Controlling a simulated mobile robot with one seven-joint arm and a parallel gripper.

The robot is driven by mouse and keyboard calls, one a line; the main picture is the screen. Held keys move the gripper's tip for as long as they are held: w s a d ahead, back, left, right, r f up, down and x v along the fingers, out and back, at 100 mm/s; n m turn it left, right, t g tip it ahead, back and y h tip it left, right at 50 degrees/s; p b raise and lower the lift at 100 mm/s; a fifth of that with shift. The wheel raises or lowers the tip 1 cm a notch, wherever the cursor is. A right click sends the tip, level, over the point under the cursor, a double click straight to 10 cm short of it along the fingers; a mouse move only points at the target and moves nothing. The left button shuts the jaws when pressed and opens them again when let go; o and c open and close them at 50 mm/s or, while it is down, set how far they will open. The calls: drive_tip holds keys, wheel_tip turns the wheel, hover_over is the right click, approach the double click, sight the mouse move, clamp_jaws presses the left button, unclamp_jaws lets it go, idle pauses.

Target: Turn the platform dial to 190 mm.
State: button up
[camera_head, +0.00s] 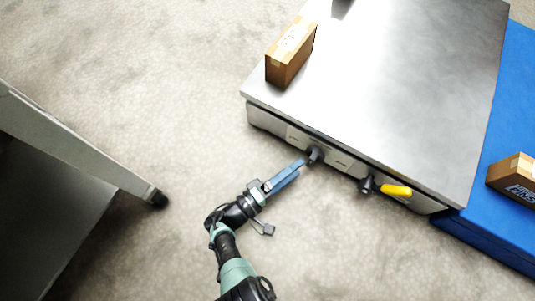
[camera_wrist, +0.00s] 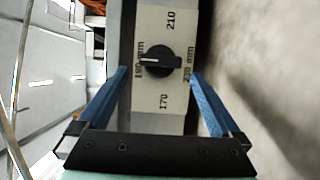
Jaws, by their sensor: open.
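The dial is a black round knob (camera_wrist: 157,61) on a pale plate (camera_wrist: 158,100) in the wrist view. Labels 210, 230 mm, 170 and 190 mm stand around it. Its white pointer line points left, at the 190 mm label. In the head view the dial (camera_head: 315,155) sits on the front face of the grey machine (camera_head: 400,80). My gripper (camera_head: 299,165) is open just in front of it. In the wrist view my gripper's blue fingertips (camera_wrist: 158,72) lie either side of the knob, with gaps; I see no contact.
A second black knob (camera_head: 367,185) with a yellow handle (camera_head: 396,190) is to the right on the same face. A cardboard box (camera_head: 290,52) stands on the machine top. Another box (camera_head: 515,178) is on the blue surface (camera_head: 515,90). A grey table (camera_head: 80,145) is at left. Floor between is clear.

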drive_tip(key=v, duration=0.8)
drive_tip(key=shift+s+a, duration=0.2)
